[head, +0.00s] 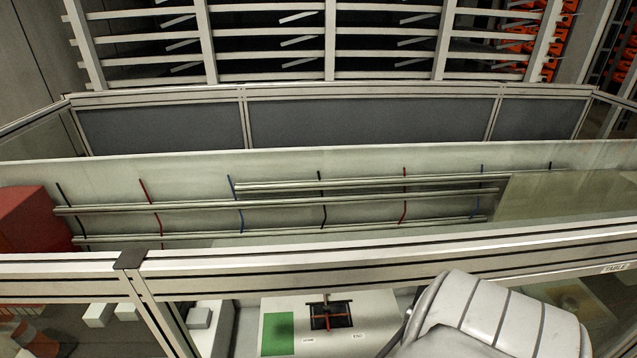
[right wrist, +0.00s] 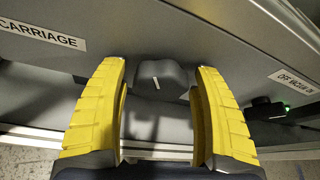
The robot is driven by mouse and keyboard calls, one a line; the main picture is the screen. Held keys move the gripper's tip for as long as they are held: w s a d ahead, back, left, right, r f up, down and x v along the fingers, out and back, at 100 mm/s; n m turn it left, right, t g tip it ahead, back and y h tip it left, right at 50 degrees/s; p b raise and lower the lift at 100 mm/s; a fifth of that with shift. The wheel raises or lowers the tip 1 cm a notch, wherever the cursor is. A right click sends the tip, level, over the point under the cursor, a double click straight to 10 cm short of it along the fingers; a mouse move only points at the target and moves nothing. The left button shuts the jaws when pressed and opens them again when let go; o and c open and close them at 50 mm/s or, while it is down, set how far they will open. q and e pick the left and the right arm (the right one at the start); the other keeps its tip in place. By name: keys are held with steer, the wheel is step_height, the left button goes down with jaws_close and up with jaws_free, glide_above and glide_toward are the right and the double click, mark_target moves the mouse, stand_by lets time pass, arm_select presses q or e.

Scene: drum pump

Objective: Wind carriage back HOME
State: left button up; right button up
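In the right wrist view a dark grey knob (right wrist: 160,75) with a short white mark sits between the yellow fingers of my right gripper (right wrist: 160,70). The gripper is open, and a gap shows on each side of the knob. A label reading CARRIAGE (right wrist: 42,34) is on the grey panel to the left of the knob. In the head view, long parallel rails (head: 150,207) run behind the front frame beam. I cannot tell which part in the head view is the carriage. My left gripper is not in view.
A label reading OFF and more (right wrist: 295,83) and a dark switch with a green light (right wrist: 268,108) are right of the knob. In the head view a red block (head: 30,220) stands at far left, and a green patch (head: 278,333) and a black square with a red cross (head: 322,317) lie below the beam (head: 420,255).

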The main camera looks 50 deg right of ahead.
steer(key=shift+o, duration=1)
steer(key=v, duration=1.2)
